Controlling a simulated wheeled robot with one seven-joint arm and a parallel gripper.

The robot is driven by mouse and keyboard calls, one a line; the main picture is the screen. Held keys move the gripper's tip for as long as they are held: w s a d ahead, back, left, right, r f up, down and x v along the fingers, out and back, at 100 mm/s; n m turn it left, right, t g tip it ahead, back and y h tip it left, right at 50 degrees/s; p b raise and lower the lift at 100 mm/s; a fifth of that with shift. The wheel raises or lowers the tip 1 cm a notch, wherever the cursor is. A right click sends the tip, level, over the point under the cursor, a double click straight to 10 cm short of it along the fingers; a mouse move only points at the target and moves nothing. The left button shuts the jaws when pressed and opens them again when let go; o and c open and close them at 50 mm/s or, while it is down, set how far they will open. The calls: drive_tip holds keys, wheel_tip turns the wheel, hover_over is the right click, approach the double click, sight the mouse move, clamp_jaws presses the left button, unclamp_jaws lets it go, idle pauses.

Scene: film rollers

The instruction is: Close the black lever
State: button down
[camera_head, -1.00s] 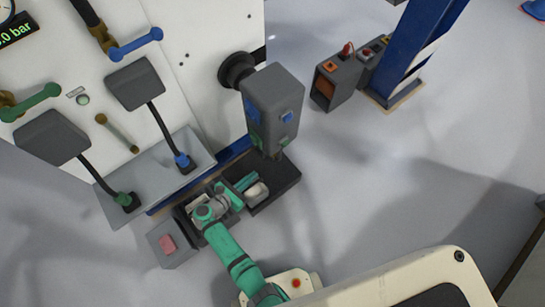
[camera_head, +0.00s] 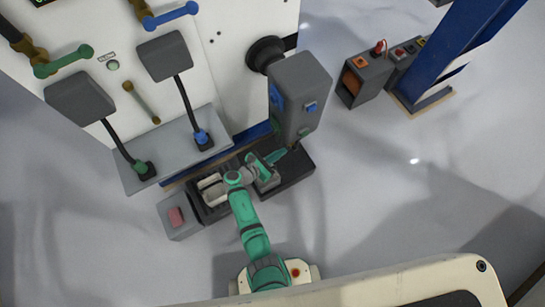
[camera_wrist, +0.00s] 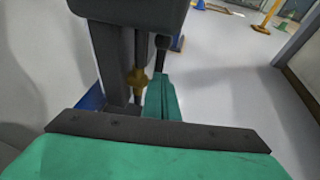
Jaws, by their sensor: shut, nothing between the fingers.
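In the wrist view, a dark upright bar (camera_wrist: 161,50), which may be the black lever, hangs beside a yellow valve fitting (camera_wrist: 138,80) under a grey box. My shut, empty gripper (camera_wrist: 160,82) is just below the bar; I cannot tell whether they touch. In the head view, my gripper (camera_head: 284,153) is at the lower end of the grey box (camera_head: 300,90) on the machine's right side. The lever is not clear there, small and partly hidden by the box and gripper.
A white panel carries a green handle (camera_head: 62,61), a blue handle (camera_head: 170,15) and a brass handle (camera_head: 141,102). A black tray (camera_head: 300,170) lies below my gripper. A blue post (camera_head: 450,50) and small grey boxes stand at upper right. Floor to the right is clear.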

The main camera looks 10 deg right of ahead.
drive_tip(key=x, duration=0.3)
drive_tip(key=r+x, duration=0.1)
drive_tip(key=x, duration=0.1)
drive_tip(key=shift+w+d+f, duration=0.1)
drive_tip(key=shift+w+d, duration=0.1)
drive_tip(key=shift+d, duration=0.15)
drive_tip(key=shift+w+d+r, duration=0.2)
drive_tip(key=shift+w+d, duration=0.05)
drive_tip(key=shift+d, duration=0.35)
drive_tip(key=shift+w+d+r, duration=0.15)
drive_tip(key=shift+w+d, duration=0.15)
drive_tip(key=shift+d, duration=0.3)
drive_tip(key=shift+w+d+r, duration=0.2)
drive_tip(key=shift+w+d, duration=0.05)
drive_tip(key=shift+d, duration=0.35)
drive_tip(key=v, duration=1.1)
